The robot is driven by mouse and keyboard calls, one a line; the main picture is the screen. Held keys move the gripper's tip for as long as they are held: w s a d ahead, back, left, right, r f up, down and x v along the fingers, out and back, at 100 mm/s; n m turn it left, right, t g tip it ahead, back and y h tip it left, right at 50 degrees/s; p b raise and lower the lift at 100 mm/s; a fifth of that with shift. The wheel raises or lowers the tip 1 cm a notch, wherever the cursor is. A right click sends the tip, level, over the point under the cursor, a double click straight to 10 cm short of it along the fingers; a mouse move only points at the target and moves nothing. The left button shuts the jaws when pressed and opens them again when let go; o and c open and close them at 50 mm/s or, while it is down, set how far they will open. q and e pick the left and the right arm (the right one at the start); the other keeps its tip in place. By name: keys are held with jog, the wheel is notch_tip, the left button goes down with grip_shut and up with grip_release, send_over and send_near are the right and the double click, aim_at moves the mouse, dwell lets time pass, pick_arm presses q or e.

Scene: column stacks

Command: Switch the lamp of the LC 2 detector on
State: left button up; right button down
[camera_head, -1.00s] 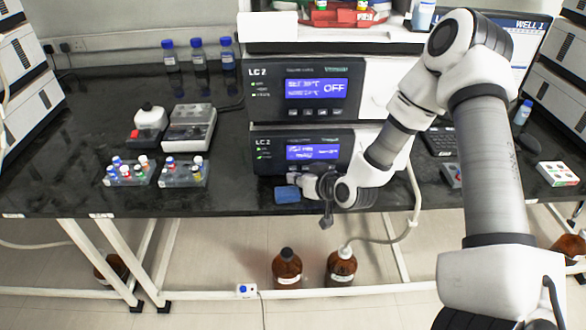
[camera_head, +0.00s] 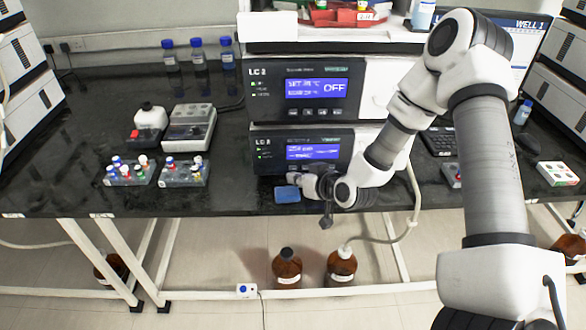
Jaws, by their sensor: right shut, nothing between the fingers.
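The LC 2 stack stands at the back middle of the bench. Its upper module (camera_head: 262,105) has a lit blue screen (camera_head: 317,88) reading OFF at its right. The lower module, also marked LC 2 (camera_head: 264,160), has a lit blue screen (camera_head: 313,152) whose small text I cannot read. My right gripper (camera_head: 293,178) is shut and empty at the lower front of the lower module, just below its screen, by the button row. The gripper hides part of that row; I cannot tell whether it touches a button. My left gripper is not in view.
A blue block (camera_head: 287,194) lies on the bench just below my gripper. Vial racks (camera_head: 184,174) and a grey device (camera_head: 189,128) stand to the left. Three blue-capped bottles (camera_head: 198,53) stand behind. Brown bottles (camera_head: 287,268) stand under the bench. A tube hangs beside my right arm.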

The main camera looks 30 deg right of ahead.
jog(key=shift+w, duration=0.1)
jog(key=shift+w+d, duration=0.2)
jog(key=shift+w, duration=0.05)
jog(key=shift+w+d, duration=0.2)
jog(key=shift+w, duration=0.15)
dwell(0.9)
jog(key=shift+s+a, duration=0.45)
jog(key=shift+s, duration=0.3)
jog(key=shift+s+a, duration=0.15)
jog(key=shift+s, duration=0.1)
jog(key=s+a, duration=0.1)
jog(key=s, duration=0.1)
jog(key=s+a, duration=0.1)
jog(key=shift+s+a, duration=0.15)
jog(key=shift+s, duration=0.2)
